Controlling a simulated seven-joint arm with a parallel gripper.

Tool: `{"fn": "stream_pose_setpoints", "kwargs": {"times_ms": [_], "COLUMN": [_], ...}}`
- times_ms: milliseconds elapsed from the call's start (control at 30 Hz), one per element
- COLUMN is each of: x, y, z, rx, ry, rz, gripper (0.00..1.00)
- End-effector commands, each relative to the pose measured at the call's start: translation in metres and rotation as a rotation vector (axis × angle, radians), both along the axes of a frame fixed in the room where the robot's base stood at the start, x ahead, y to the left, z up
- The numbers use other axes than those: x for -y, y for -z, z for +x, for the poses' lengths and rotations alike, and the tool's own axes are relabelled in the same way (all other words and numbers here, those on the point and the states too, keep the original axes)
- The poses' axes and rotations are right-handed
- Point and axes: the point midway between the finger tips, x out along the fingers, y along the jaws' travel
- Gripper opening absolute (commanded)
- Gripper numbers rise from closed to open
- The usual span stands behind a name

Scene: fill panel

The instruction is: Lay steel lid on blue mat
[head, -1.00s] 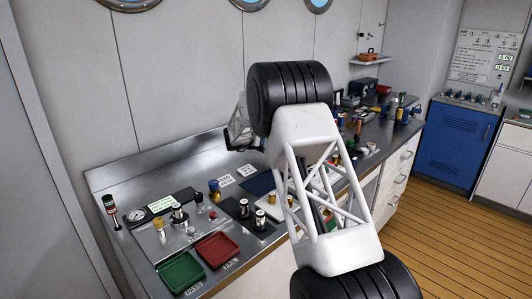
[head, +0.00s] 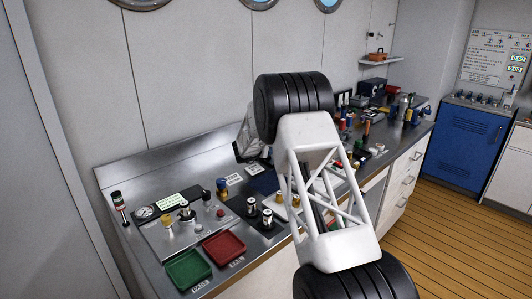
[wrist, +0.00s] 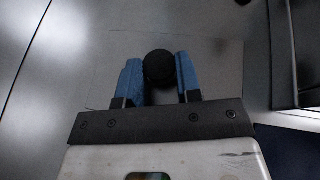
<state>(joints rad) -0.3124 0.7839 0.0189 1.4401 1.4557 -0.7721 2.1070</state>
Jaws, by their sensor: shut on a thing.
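In the wrist view, my gripper (wrist: 158,63) is shut, its two blue fingers on either side of a round black knob (wrist: 159,68). A flat, grey, square-edged plate around the knob looks like the steel lid (wrist: 215,72); its edges are faint against the steel bench. The blue mat (head: 264,182) lies on the bench in the head view, partly hidden by my arm. A dark blue patch at the lower right of the wrist view looks like the mat (wrist: 292,150). In the head view my arm hides the lid, and the fingers cannot be made out.
A green tray (head: 188,269) and a red tray (head: 224,247) sit at the bench's front left. A dark pad (head: 251,213) with metal cylinders lies near the mat. A dark-framed object (wrist: 292,55) is at the right of the wrist view. Many small items crowd the bench's far end.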

Motion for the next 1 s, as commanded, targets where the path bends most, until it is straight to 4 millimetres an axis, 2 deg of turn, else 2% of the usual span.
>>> {"fn": "stream_pose_setpoints", "kwargs": {"times_ms": [500, 533, 667, 700, 1000], "x": [0.0, 0.0, 0.0, 0.0, 0.0001], "y": [0.008, 0.0083, 0.008, 0.008, 0.0072], "z": [0.0, 0.0001, 0.0, 0.0, 0.0001], "rx": [0.001, 0.001, 0.001, 0.001, 0.001], "ry": [0.0, 0.0, 0.0, 0.0, 0.0], "rz": [0.0, 0.0, 0.0, 0.0, 0.0], "gripper": [0.04, 0.35, 0.55, 0.58, 0.58]}}
